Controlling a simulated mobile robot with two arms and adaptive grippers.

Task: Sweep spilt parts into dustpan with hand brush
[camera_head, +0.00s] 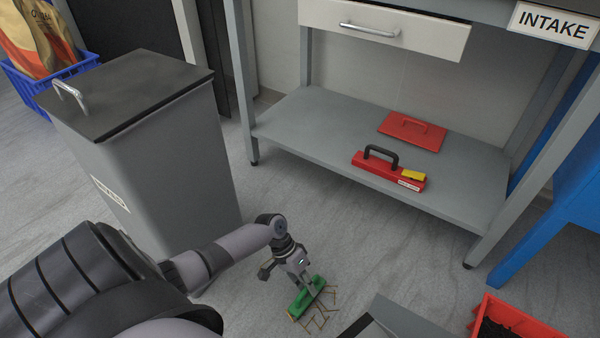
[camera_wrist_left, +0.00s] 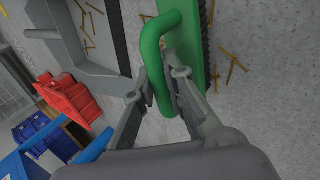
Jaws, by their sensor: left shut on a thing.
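My left gripper (camera_head: 306,283) is shut on the green hand brush (camera_head: 298,302), low over the floor. In the left wrist view the gripper's fingers (camera_wrist_left: 165,82) close around the brush's looped green handle (camera_wrist_left: 148,42), and dark bristles run along its far side. Spilt parts (camera_head: 318,322), thin and brownish like screws, lie on the floor around the brush; they also show in the left wrist view (camera_wrist_left: 234,66) on both sides of it. The grey dustpan (camera_head: 405,318) lies to the right of the brush, partly cut off by the lower edge. My right gripper is not in view.
A grey bin with a black lid (camera_head: 130,85) stands at left. A bench with a lower shelf (camera_head: 300,125) stands behind, holding a red toolbox-like case (camera_head: 375,172) and a red flat item (camera_head: 412,132). A red crate (camera_head: 535,330) is at lower right.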

